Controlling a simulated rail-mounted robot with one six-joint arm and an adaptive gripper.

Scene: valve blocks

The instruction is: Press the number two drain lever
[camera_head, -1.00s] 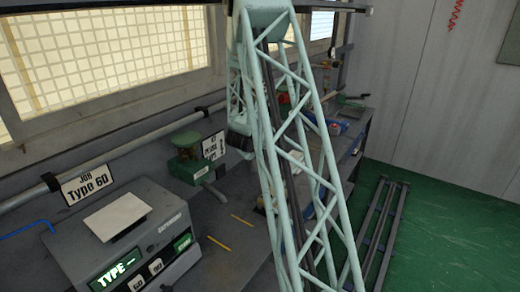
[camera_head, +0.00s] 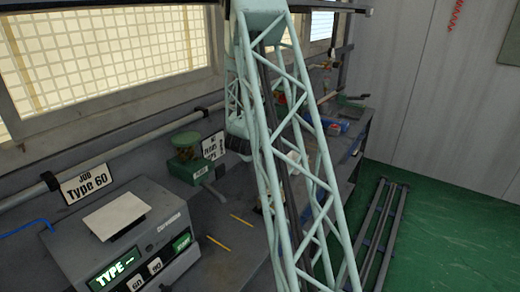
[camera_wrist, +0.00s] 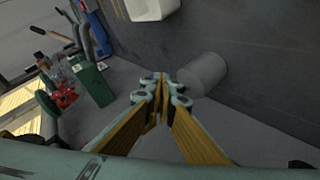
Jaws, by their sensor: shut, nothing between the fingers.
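My gripper (camera_wrist: 160,95) is shut and empty in the wrist view, its wooden-coloured fingers together above a grey surface. A grey cylinder (camera_wrist: 203,73) lies just right of the fingertips; I cannot tell whether they touch. I cannot tell which part is the number two drain lever, as no number shows there. In the head view my lattice arm hides most of the bench's middle and the gripper.
A green device (camera_head: 190,168) stands by another sign (camera_head: 213,145). A white cup-like part (camera_wrist: 150,8) is at the wrist view's top.

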